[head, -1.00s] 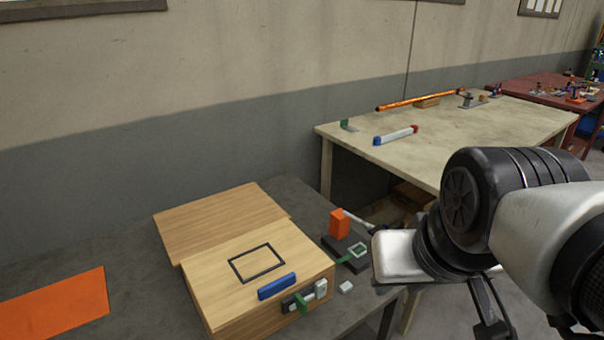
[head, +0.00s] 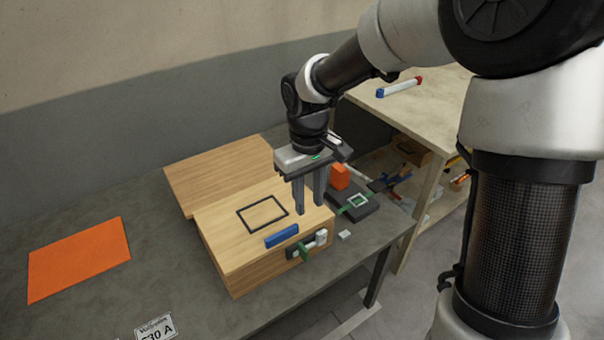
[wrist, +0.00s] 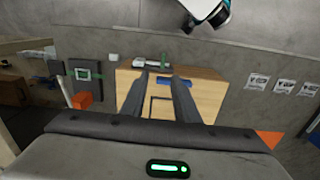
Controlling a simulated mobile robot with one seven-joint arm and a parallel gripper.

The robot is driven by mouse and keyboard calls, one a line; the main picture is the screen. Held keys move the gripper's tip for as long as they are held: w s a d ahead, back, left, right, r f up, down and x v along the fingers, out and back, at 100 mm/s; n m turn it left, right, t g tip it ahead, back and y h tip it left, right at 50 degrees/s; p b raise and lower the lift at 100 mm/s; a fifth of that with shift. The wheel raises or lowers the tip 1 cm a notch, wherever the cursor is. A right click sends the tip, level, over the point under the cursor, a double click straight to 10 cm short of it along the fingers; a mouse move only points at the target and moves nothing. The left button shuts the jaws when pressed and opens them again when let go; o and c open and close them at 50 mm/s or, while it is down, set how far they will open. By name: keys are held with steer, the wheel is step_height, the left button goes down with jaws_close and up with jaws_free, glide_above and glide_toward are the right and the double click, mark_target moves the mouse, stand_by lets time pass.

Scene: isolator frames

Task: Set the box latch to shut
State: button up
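The wooden box (head: 235,255) stands on the grey table with its pale top level; it also shows in the wrist view (wrist: 205,94). The latch (head: 307,245) is on its front side, right of a blue bar (head: 282,236). It has a dark plate, a green lever and a pale grey block. The latch also shows in the wrist view (wrist: 152,63), too small to tell its setting. My gripper (head: 309,208) points down over the right part of the box top, behind the latch and apart from it. Its fingers are spread with nothing between them, as the wrist view shows (wrist: 155,78).
An orange block (head: 340,176) and a dark base with a green and white frame (head: 357,202) are right of the box. A small white cube (head: 344,235) lies near the latch. A wooden panel (head: 215,170) is behind the box. An orange sheet (head: 80,258) lies left.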

mark_target(303, 247)
steer(key=f+b, duration=0.1)
steer(key=f, duration=0.5)
steer(key=f+b, duration=0.1)
steer(key=f, duration=0.5)
steer(key=a+f+b, duration=0.1)
steer(key=f, duration=0.5)
steer(key=shift+w, duration=0.2)
jaws_close()
stand_by(0.7)
